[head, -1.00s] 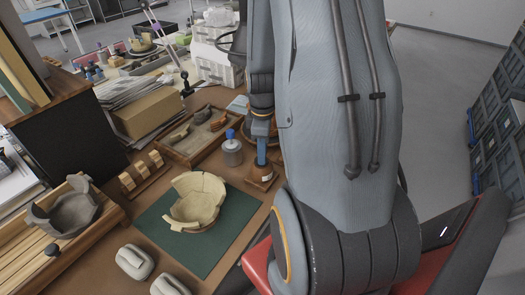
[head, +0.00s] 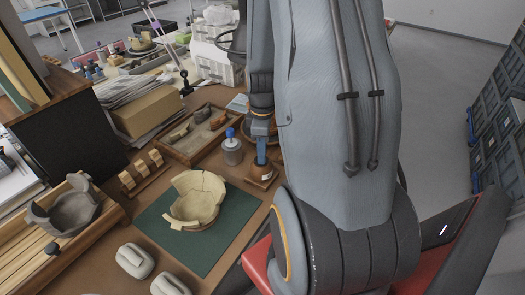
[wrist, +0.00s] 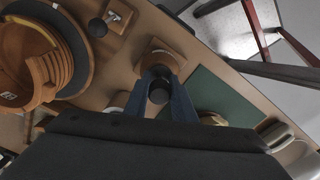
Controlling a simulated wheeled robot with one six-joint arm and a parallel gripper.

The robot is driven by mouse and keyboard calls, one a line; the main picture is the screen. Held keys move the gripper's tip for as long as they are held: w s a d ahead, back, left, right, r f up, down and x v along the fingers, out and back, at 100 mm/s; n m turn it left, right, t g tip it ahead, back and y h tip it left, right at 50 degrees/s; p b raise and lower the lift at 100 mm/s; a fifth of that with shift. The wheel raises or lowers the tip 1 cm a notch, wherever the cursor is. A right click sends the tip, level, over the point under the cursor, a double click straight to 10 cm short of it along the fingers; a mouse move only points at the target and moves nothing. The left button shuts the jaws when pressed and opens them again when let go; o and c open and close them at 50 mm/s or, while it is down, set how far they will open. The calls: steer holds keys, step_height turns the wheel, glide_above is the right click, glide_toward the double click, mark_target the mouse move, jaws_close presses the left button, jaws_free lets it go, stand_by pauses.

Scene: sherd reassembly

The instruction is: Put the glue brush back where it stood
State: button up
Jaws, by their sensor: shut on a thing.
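My gripper (head: 261,162) is low over a small brown wooden block (head: 264,179) at the right side of the table, beside the green mat. In the wrist view its blue fingers (wrist: 160,95) are shut on a dark round-ended piece, the glue brush (wrist: 159,92). The wooden block (wrist: 166,55) lies right under the fingertips there. The brush's lower end is hidden, so I cannot tell whether it is seated in the block. In the head view the fingers and arm hide the brush.
A grey jar with a blue top (head: 232,150) stands close left of my gripper. A cream sherd bowl (head: 196,200) sits on the green mat (head: 230,235). A wooden sherd tray (head: 190,155) lies behind. A brown pot (wrist: 35,65) shows in the wrist view.

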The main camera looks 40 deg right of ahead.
steer(key=shift+f, duration=0.1)
stand_by(0.3)
steer(key=o, duration=0.9)
steer(key=shift+r+b, duration=0.6)
steer(key=shift+r, duration=3.35)
